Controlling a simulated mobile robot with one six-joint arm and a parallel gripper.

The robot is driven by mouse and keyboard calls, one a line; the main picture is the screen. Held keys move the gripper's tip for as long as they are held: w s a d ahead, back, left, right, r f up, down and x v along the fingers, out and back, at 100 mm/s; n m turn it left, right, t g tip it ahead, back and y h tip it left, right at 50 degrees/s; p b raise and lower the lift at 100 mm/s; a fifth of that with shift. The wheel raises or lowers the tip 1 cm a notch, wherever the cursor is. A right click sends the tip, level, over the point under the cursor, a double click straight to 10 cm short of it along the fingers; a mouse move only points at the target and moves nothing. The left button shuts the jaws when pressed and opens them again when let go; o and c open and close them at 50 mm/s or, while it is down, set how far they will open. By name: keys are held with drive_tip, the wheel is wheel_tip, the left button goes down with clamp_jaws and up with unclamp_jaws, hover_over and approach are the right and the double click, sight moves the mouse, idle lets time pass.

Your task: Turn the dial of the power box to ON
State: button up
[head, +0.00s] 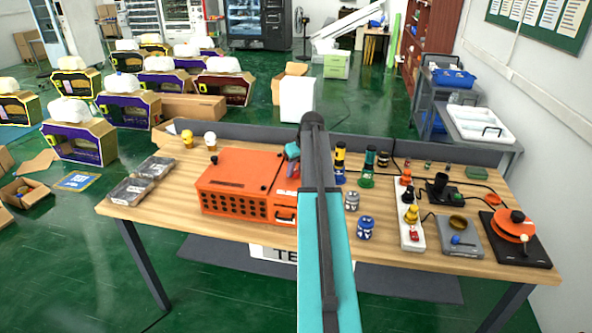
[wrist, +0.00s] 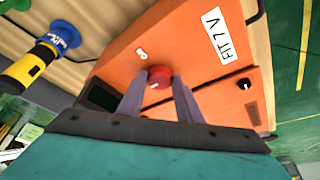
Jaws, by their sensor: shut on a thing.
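The orange power box (head: 230,172) sits on the wooden table left of my arm in the head view. Its top panel (wrist: 215,75) fills much of the wrist view. A round red dial (wrist: 158,76) stands on that panel, with a small white mark (wrist: 141,54) beside it that is too small to read. My gripper (wrist: 160,88) is shut on the red dial, one finger on each side of it. In the head view my arm covers the dial and part of the box, and only a bit of my gripper (head: 292,150) shows.
The panel also has a small black knob (wrist: 243,84) and a white label (wrist: 218,35). A yellow-and-blue cylinder (wrist: 38,62) stands beside the box. Dark cases (head: 130,190) lie left of the box.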

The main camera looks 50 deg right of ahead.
drive_tip(key=shift+m+b, duration=0.3)
drive_tip(key=shift+m, duration=0.2)
drive_tip(key=m, duration=0.1)
drive_tip(key=m+h+b, duration=0.1)
drive_tip(key=m, duration=0.1)
drive_tip(key=shift+w+a+f+h, duration=0.1)
drive_tip(key=shift+a+h, duration=0.1)
drive_tip(key=shift+h, duration=0.1)
drive_tip(key=m+b, duration=0.1)
drive_tip(key=m, duration=0.1)
drive_tip(key=m+g+h+b, duration=0.1)
drive_tip(key=m, duration=0.1)
drive_tip(key=shift+w+m+g, duration=0.2)
drive_tip(key=shift+m+g, duration=0.1)
drive_tip(key=shift+m, duration=0.1)
drive_tip(key=m, duration=0.1)
drive_tip(key=m+g+b, duration=0.1)
drive_tip(key=m, duration=0.1)
drive_tip(key=m+h, duration=0.1)
drive_tip(key=shift+w+a+m+g+b, duration=0.15)
drive_tip(key=shift+w+m+g+b, duration=0.1)
drive_tip(key=shift+m+g+b, duration=0.15)
drive_tip(key=shift+w+m+g+b, duration=0.15)
drive_tip(key=shift+m+g+b, duration=0.7)
drive_tip(key=shift+m, duration=1.35)
drive_tip(key=o, duration=1)
drive_tip(key=shift+o, duration=0.2)
